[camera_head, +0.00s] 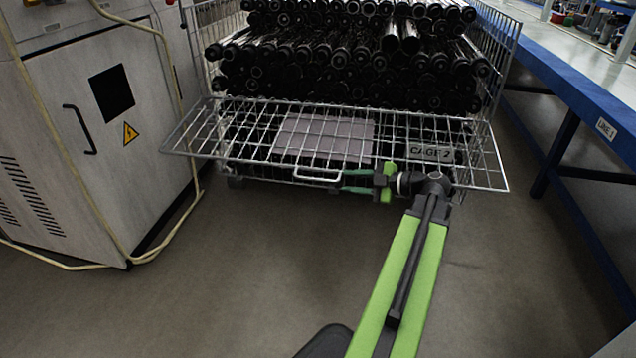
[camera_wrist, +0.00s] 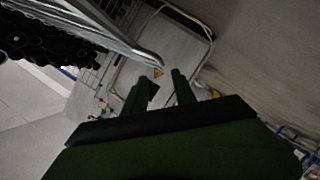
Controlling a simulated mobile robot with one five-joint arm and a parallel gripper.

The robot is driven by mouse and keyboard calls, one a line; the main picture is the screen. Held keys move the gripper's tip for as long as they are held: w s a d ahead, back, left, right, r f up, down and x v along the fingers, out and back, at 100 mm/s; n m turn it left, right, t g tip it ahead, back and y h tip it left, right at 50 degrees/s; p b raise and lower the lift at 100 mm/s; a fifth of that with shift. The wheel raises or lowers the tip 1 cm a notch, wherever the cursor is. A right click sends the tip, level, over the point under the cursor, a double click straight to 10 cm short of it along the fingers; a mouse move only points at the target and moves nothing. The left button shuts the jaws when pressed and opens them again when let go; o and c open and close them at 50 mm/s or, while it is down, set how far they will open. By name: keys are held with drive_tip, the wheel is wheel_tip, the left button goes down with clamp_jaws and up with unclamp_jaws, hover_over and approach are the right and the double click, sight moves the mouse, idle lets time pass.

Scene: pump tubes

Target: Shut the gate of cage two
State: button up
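The cage marked CAGE 2 (camera_head: 500,50) is a wire cage filled with black tubes. Its wire gate (camera_head: 240,140) is folded down and sticks out towards me, nearly level. The fingers are apart, with a gap also visible in the wrist view (camera_wrist: 160,84). I cannot tell whether they touch the handle. Grey metal bars (camera_wrist: 125,38), probably the gate, pass above the fingers in the wrist view.
A grey electrical cabinet (camera_head: 150,130) with a warning sign and yellow cable stands at the left. A blue workbench (camera_head: 580,90) runs along the right. The floor (camera_head: 230,270) in front of the cage is clear apart from my arm.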

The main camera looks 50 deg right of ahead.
sight(316, 179)
drive_tip(key=b+x, duration=0.2)
drive_tip(key=x, duration=1)
drive_tip(key=shift+w+b, duration=0.1)
drive_tip(key=shift+b, duration=0.3)
drive_tip(key=shift+c, duration=0.3)
clamp_jaws()
